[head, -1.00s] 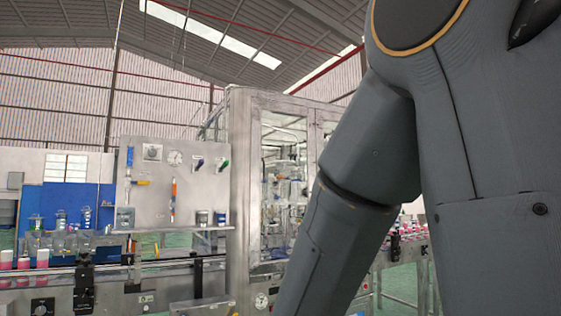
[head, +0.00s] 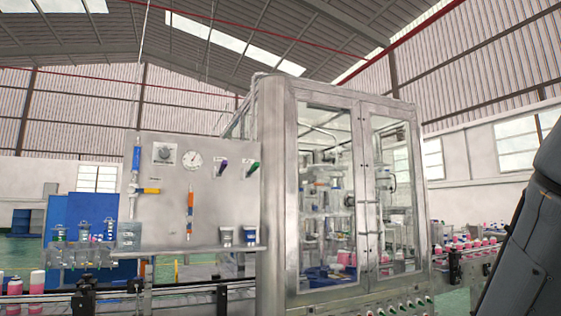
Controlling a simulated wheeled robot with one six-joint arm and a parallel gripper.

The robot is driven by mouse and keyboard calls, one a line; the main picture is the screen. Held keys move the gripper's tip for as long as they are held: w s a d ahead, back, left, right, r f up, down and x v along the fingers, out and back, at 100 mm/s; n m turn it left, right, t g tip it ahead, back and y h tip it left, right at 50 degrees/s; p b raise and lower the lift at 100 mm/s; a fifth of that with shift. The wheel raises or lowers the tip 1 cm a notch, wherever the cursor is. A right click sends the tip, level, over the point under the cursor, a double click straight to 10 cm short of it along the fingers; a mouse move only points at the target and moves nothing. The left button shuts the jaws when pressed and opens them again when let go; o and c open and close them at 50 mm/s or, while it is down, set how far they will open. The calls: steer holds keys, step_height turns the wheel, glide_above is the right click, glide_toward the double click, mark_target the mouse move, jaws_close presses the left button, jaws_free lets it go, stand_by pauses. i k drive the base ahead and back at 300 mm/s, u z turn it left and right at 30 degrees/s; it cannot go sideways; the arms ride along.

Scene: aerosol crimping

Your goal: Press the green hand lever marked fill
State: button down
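The green hand lever (head: 253,169) sits on the right part of the upright grey panel (head: 206,205). It is tilted, with a small label beside it that is too small to read. A similar purple lever (head: 222,167) sits just to its left. My gripper is out of view. Only a grey link of my arm shows at the right edge of the head view, well away from the levers.
A round gauge (head: 192,160) and a dial (head: 164,153) are left of the levers. A shelf (head: 205,249) with two small cups runs below. A glass-doored machine (head: 350,108) stands right of the panel. Conveyors carry pink-and-white cans at both sides.

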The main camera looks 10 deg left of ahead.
mark_target(255, 167)
steer(key=u, duration=0.35)
steer(key=i, duration=0.95)
steer(key=u, duration=0.6)
